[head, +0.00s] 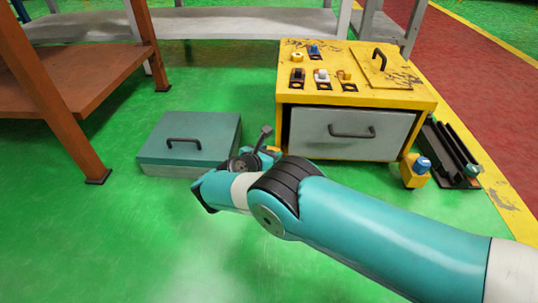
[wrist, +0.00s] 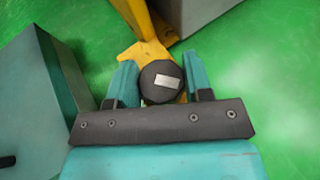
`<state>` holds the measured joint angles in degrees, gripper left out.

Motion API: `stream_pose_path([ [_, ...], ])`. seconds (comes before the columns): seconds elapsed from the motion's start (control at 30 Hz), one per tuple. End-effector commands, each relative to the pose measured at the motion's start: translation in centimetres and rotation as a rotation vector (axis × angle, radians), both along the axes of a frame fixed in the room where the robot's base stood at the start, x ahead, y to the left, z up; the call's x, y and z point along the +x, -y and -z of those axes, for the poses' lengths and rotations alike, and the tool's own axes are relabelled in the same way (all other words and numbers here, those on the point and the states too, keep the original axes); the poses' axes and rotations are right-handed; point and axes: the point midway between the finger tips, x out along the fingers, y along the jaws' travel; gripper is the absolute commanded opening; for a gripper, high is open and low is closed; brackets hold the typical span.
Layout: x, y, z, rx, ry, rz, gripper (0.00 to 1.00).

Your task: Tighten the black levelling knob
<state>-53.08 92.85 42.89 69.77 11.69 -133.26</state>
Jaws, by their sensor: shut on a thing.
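The black levelling knob (wrist: 160,94) shows in the middle of the wrist view as a round dark cap with a pale rectangular label. It sits at a yellow foot (wrist: 146,49) beside a yellow cabinet leg on the green floor. My gripper (wrist: 161,82) has its two teal fingers on the left and right sides of the knob, shut on it. In the head view my gripper (head: 270,153) is low by the front left corner of the yellow cabinet (head: 283,97). The knob is hidden there behind my arm.
A teal box with a handle (head: 190,140) lies close to the left of my gripper. The cabinet has a grey drawer (head: 345,133) and small parts on top. A yellow bottle with a blue cap (head: 414,170) and a black rack (head: 449,152) stand right. Open floor lies front left.

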Motion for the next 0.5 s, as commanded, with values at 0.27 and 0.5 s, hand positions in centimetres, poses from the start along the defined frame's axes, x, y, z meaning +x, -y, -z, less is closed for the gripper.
stream_pose_path([
  [0.27, -0.04, 0.07, -0.05, -0.001, 0.002, 0.046, 0.22],
  [0.5, -0.02, 0.08, -0.11, -0.002, 0.002, 0.061, 0.22],
])
